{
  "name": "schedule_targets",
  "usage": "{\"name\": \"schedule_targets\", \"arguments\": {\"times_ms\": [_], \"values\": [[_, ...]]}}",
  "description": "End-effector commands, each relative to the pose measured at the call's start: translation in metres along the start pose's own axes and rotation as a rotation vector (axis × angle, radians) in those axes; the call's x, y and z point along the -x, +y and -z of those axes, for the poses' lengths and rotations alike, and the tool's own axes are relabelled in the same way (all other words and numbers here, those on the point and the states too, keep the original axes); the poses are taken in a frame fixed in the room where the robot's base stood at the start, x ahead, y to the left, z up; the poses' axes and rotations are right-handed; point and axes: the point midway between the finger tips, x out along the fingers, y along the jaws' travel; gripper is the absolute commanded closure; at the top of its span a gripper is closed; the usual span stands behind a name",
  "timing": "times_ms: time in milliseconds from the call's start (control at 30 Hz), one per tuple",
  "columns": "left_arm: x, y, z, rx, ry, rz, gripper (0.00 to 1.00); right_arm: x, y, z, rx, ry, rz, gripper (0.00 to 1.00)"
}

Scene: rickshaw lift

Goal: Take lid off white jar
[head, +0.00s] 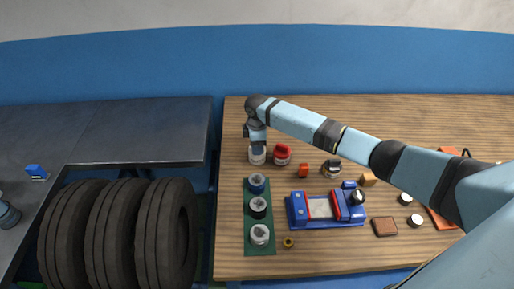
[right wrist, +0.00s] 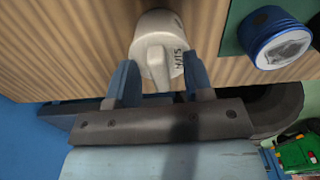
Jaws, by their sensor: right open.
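The white jar (head: 257,158) stands upright near the left side of the wooden table, partly hidden by my right gripper above it. In the right wrist view the white lid (right wrist: 157,47) shows from above, with a raised bar handle and the letters "NUTS". My right gripper (head: 257,143) is open. In the right wrist view its two blue fingers (right wrist: 160,85) stand on either side of the lid's bar. The left finger is close to the lid's edge; I cannot tell whether either finger touches it. My left gripper is not in view.
A red-lidded jar (head: 282,154) stands just right of the white jar. A green mat (head: 250,195) in front carries three round containers. A blue fixture (head: 325,208) and several small parts lie to the right. Black tyres (head: 120,230) stand left of the table.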

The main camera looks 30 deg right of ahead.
Motion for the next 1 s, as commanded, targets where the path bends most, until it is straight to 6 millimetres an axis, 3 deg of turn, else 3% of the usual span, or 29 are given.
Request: {"name": "schedule_targets", "arguments": {"times_ms": [133, 333, 767, 1000], "values": [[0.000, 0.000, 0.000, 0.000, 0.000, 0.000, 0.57, 0.000, 0.000, 0.000, 0.000, 0.000, 0.000, 0.53], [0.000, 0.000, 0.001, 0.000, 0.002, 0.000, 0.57, 0.000, 0.000, 0.000, 0.000, 0.000, 0.000, 0.99], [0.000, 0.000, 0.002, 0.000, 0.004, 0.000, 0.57, 0.005, 0.000, 0.000, 0.000, 0.001, -0.001, 1.00], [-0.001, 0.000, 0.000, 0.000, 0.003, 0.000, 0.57, 0.034, 0.001, 0.000, 0.000, 0.001, -0.003, 1.00]]}}
